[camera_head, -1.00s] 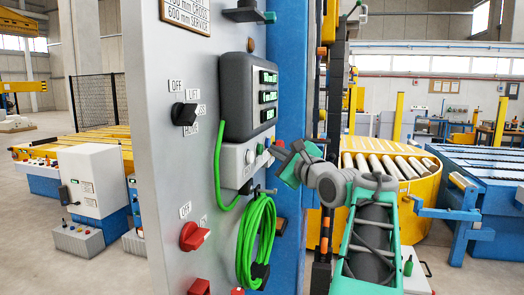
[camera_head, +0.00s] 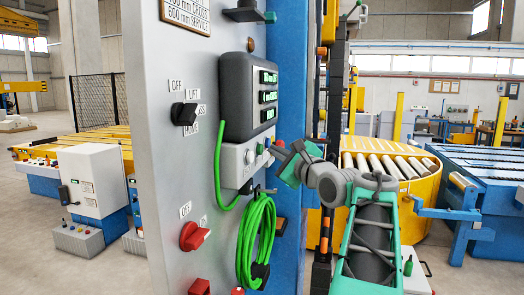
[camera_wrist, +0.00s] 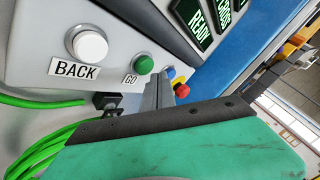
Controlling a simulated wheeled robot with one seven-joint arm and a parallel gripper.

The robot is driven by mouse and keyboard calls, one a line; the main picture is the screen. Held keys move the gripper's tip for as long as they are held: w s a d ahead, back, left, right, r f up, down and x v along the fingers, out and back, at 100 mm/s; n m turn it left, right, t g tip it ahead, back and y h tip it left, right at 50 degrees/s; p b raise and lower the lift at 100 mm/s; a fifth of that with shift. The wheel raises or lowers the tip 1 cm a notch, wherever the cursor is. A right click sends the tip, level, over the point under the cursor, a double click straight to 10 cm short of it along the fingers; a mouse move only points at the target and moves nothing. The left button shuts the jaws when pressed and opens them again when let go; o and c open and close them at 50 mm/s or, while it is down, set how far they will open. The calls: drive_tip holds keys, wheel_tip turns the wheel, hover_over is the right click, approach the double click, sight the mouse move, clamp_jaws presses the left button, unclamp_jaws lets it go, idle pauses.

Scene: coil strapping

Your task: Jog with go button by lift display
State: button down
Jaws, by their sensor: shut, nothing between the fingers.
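The green GO button (camera_wrist: 145,65) is on the grey button box, beside the white BACK button (camera_wrist: 88,45). The box (camera_head: 236,160) sits below the lift display (camera_head: 268,97), whose rows are lit green; one reads READY in the wrist view (camera_wrist: 198,25). My gripper (camera_head: 274,148) is shut and empty, close to the box at its right end. In the wrist view its grey fingertips (camera_wrist: 160,90) lie just right of and below the GO button, which looks uncovered. I cannot tell whether they touch the panel.
Blue and yellow buttons and a red one (camera_wrist: 182,90) sit just beyond the fingertips. A coiled green cable (camera_head: 257,240) hangs from a hook below the box. A black selector (camera_head: 184,114) and a red switch (camera_head: 194,236) are on the panel to the left.

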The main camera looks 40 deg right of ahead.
idle(0.7)
drive_tip(key=shift+w+a, duration=0.25)
drive_tip(key=shift+w, duration=0.1)
drive_tip(key=shift+w+a+p, duration=0.3)
drive_tip(key=shift+w+p, duration=0.05)
drive_tip(key=shift+p, duration=0.05)
idle(0.6)
idle(0.5)
drive_tip(key=shift+s+d, duration=0.5)
drive_tip(key=shift+s, duration=0.15)
drive_tip(key=s+d+p, duration=0.1)
drive_tip(key=s, duration=0.1)
drive_tip(key=s+d, duration=0.2)
drive_tip(key=shift+p, duration=0.4)
